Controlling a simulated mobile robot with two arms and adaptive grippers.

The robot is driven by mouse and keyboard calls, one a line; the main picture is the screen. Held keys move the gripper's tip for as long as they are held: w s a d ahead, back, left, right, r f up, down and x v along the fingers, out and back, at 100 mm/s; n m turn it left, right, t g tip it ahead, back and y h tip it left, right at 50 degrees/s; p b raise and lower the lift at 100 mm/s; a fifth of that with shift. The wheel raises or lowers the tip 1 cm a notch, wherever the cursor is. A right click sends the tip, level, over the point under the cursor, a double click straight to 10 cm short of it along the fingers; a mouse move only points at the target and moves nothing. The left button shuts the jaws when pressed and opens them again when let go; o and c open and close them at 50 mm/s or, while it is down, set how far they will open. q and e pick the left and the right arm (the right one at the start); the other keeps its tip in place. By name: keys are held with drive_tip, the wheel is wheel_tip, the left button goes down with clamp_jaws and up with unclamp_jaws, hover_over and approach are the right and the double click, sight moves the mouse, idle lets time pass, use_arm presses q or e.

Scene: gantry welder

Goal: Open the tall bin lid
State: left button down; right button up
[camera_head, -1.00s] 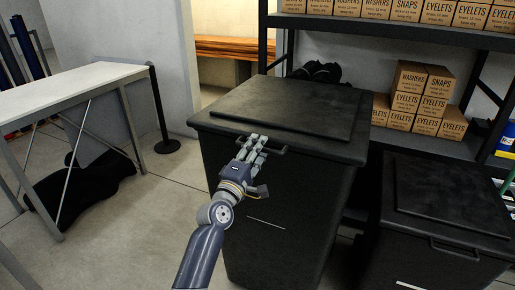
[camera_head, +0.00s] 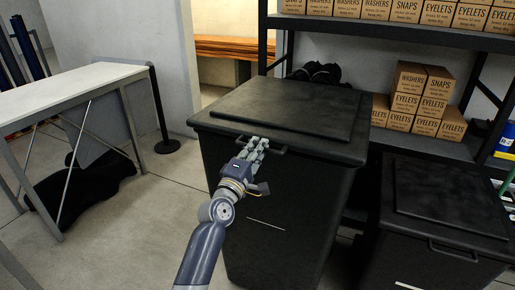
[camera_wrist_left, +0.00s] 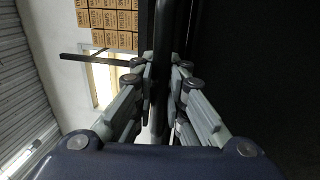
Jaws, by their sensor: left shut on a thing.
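The tall bin (camera_head: 270,210) is a black upright container in the middle of the head view. Its lid (camera_head: 285,108) lies flat on top and looks closed. A dark bar handle (camera_head: 277,150) is on the lid's front edge. My left gripper (camera_head: 256,146) is at this handle, its fingers around the bar. In the left wrist view the handle bar (camera_wrist_left: 161,70) runs between the two fingers of the left gripper (camera_wrist_left: 162,75), which are shut on it. My right gripper is not in view.
A lower black bin (camera_head: 440,220) stands close on the right with its lid down. Behind are shelves (camera_head: 370,40) with stacked cardboard boxes (camera_head: 420,98). A white table (camera_head: 70,90) and a black post (camera_head: 160,110) stand left. Floor is free between table and tall bin.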

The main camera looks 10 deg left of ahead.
use_arm(q)
drive_tip(key=w+d+r+p, duration=0.1)
drive_tip(key=w+r+p, duration=0.3)
drive_tip(key=r, duration=0.8)
drive_tip(key=w+d+r+p, duration=0.1)
drive_tip(key=w+r+p, duration=0.2)
drive_tip(key=r+p, duration=0.6)
drive_tip(key=w+d+r+p, duration=0.1)
drive_tip(key=w+r+p, duration=0.3)
drive_tip(key=r, duration=1.1)
drive_tip(key=p, duration=0.3)
drive_tip(key=shift+w+d, duration=0.35)
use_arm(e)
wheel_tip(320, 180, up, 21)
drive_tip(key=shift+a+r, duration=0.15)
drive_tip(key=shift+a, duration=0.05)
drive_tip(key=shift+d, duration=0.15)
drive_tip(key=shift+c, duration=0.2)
